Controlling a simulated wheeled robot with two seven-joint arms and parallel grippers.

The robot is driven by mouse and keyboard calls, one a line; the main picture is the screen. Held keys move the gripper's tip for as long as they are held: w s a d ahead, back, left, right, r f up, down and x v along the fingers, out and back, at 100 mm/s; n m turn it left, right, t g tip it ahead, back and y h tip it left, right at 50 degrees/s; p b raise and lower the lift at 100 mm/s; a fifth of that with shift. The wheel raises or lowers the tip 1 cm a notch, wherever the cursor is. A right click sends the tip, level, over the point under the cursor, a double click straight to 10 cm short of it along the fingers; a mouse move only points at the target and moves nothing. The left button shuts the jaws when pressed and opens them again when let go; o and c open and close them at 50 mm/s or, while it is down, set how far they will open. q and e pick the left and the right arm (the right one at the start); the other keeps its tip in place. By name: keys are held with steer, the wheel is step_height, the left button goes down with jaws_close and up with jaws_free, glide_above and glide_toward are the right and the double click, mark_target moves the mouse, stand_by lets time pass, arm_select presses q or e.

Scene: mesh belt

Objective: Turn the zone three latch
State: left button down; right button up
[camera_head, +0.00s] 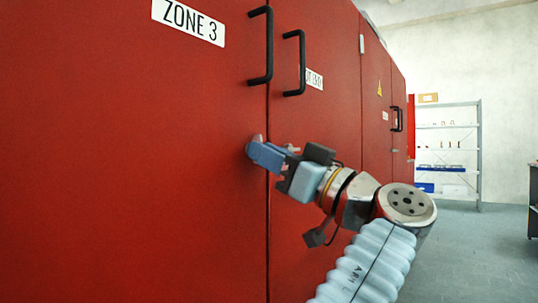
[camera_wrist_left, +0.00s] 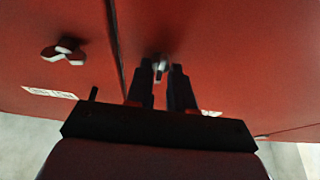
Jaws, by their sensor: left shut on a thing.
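The zone three latch (camera_wrist_left: 160,66) is a small grey knob on the red door marked ZONE 3, close to the seam between two doors. My left gripper (camera_head: 257,150) reaches it from the right with its blue fingers at the door face. In the left wrist view the fingers of my left gripper (camera_wrist_left: 162,72) stand on both sides of the latch and are shut on it. The fingers hide most of the latch in the head view, so its exact angle is hard to tell. My right gripper is not in view.
A second latch (camera_wrist_left: 64,51) sits on the neighbouring door across the seam. Two black handles (camera_head: 261,45) (camera_head: 296,63) stick out above my gripper. The ZONE 3 sign (camera_head: 188,21) is at upper left. A shelf rack (camera_head: 448,150) stands far right, with open floor before it.

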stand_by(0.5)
arm_select(q)
steer(key=c, duration=1.2)
jaws_free()
steer(key=shift+o, duration=0.2)
steer(key=v, duration=1.4)
steer(key=shift+w, duration=0.1)
